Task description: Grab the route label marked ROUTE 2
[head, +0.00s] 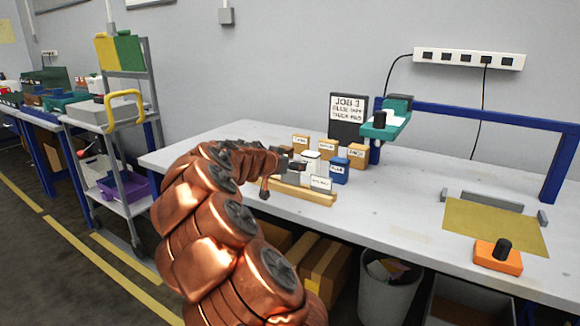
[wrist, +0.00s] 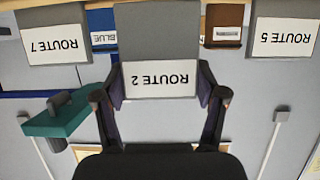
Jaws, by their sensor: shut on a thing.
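The ROUTE 2 label (wrist: 160,80) is a grey block with a white printed face, upside down in the wrist view. My gripper (wrist: 160,95) has one finger against each side of it. In the head view my gripper (head: 281,176) is at the wooden rack (head: 305,193) on the bench, and I cannot make out the ROUTE 2 label there. The ROUTE 7 label (wrist: 58,40) and the ROUTE 5 label (wrist: 283,38) stand apart on either side of the held label in the wrist view.
Behind the rack stand a blue box (head: 339,171), a white box (head: 315,163) and several tan boxes. A teal plotter carriage (head: 385,124) hangs on a blue rail. The bench (head: 400,205) is clear right of the rack.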

